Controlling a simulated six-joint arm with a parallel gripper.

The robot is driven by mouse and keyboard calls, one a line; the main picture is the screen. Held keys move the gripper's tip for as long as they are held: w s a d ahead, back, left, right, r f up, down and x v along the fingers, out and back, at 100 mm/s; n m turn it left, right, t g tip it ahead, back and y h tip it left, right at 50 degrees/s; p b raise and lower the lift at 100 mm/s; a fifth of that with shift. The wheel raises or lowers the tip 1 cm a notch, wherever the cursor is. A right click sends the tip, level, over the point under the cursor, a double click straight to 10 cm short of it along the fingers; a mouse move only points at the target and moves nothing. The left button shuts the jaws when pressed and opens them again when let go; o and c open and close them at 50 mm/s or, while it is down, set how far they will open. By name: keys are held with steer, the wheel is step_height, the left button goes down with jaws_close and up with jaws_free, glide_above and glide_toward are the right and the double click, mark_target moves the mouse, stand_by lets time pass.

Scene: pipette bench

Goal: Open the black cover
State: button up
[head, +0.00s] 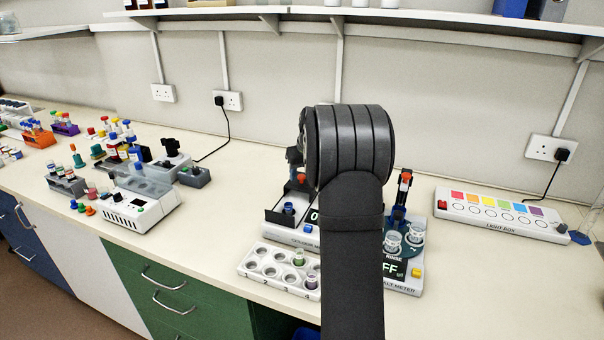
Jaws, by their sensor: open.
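A white instrument labelled as a colorimeter (303,243) stands on the bench at the centre, partly behind my arm. A dark, flat black panel (277,217) shows at its left front, beside a small dark blue vial; this may be the black cover. I cannot tell whether it is shut, because my arm hides much of the instrument. A digit on its display shows just left of my arm. My arm rises in front of the middle of the picture. My gripper cannot be made out and seems hidden behind my arm.
A white vial rack (267,268) sits in front of the colorimeter. A meter (405,283) with two glass beakers stands to the right, and a light box (500,218) beyond it. Another white instrument (140,207) is at left. The bench between it and the rack is clear.

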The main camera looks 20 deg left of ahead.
steer(key=v, duration=1.7)
steer(key=shift+f, duration=0.1)
steer(key=x, duration=1.7)
steer(key=shift+w+a+f, duration=0.1)
steer(key=shift+f, duration=0.15)
